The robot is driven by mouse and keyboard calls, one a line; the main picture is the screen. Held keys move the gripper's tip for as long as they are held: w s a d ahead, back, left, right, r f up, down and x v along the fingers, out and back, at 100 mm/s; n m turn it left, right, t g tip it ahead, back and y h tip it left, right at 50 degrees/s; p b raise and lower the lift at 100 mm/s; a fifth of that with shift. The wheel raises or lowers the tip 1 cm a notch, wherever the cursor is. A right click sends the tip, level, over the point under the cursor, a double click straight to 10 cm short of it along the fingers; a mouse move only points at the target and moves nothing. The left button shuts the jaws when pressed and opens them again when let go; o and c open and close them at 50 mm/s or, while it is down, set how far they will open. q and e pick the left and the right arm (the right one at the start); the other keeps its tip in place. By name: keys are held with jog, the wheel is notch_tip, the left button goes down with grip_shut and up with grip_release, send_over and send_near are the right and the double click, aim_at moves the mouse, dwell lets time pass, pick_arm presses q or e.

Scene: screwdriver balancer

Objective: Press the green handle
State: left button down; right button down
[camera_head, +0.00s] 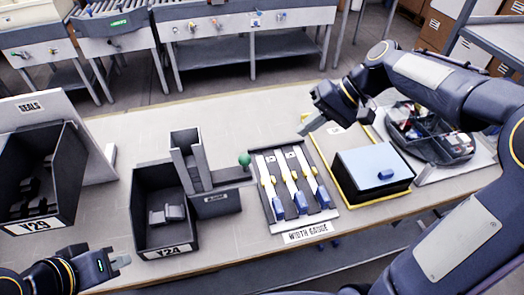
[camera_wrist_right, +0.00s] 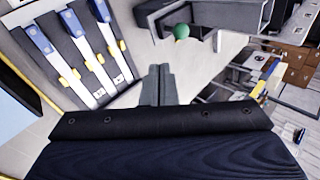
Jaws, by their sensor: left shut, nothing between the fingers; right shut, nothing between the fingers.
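The green handle (camera_head: 244,160) is a round green knob on the grey dispenser (camera_head: 215,204), between bin Y24 and the width gauge in the head view. It also shows at the top of the right wrist view (camera_wrist_right: 181,31). My right gripper (camera_head: 309,125) is shut and empty, above the table behind the width gauge, to the right of the knob and apart from it. Its closed fingertips (camera_wrist_right: 158,70) point toward the knob's side in the wrist view. My left gripper (camera_head: 122,262) is shut and empty near the table's front edge, left of bin Y24.
The width gauge (camera_head: 283,229) with blue and yellow sliders lies right of the knob. Bin Y24 (camera_head: 151,239) and bin Y29 (camera_head: 66,212) stand to the left. A blue-topped black box (camera_head: 372,165) and a round divided tray (camera_head: 455,152) stand right. The table behind the dispenser is clear.

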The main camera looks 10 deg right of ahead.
jog(key=a+r+p+x, duration=0.1)
jog(key=a+p+x, duration=0.1)
jog(key=x, duration=1.1)
jog(key=shift+r, duration=0.4)
jog(key=shift+w, duration=0.1)
send_over(235, 175)
jog(key=shift+a+b, duration=0.1)
jog(key=shift+b, duration=0.25)
